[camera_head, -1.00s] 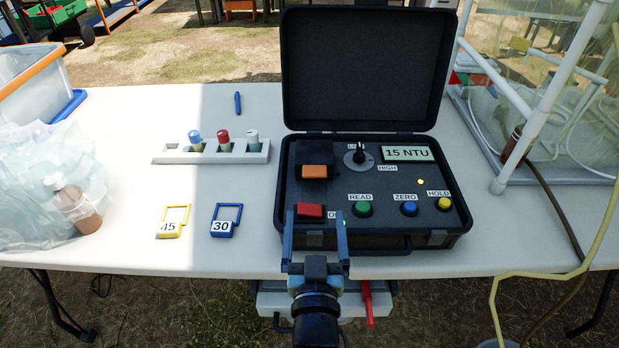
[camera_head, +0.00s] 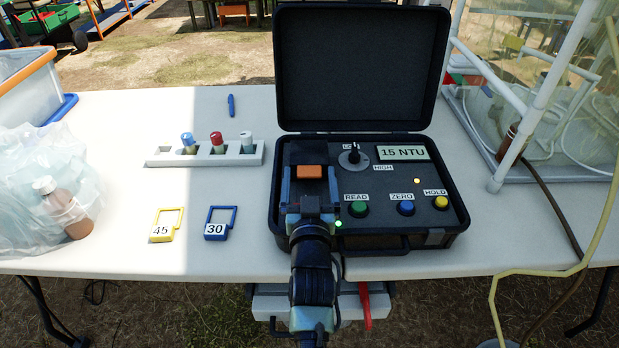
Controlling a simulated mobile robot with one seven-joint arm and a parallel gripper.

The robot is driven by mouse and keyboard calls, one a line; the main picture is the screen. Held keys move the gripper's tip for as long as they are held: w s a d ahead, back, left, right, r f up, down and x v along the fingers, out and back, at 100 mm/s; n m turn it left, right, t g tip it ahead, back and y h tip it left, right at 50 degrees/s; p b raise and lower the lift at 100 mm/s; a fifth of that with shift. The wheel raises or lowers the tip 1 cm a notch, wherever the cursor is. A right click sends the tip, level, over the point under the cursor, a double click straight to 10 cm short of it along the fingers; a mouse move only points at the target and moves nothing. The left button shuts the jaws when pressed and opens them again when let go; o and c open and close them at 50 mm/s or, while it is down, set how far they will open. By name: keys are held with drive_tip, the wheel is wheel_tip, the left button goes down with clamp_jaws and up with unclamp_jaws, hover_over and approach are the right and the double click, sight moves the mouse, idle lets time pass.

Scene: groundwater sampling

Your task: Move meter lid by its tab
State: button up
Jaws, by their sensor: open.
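The turbidity meter (camera_head: 380,225) sits in an open black case on the table. Its small black lid with an orange tab (camera_head: 311,172) lies at the left of the panel, and the lid looks closed. My gripper (camera_head: 309,176) is open over the left of the panel, one finger to each side of the orange tab. I cannot tell whether the fingers touch the tab. My gripper hides the red button and part of the lid. The display (camera_head: 402,153) reads 15 NTU.
Green, blue and yellow buttons (camera_head: 441,203) lie to the right of my gripper. A vial rack (camera_head: 247,158) and yellow (camera_head: 161,237) and blue (camera_head: 217,231) tags stand left of the case. The raised case cover (camera_head: 360,65) stands behind the panel.

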clamp_jaws()
idle(0.3)
drive_tip(key=shift+r, duration=0.15)
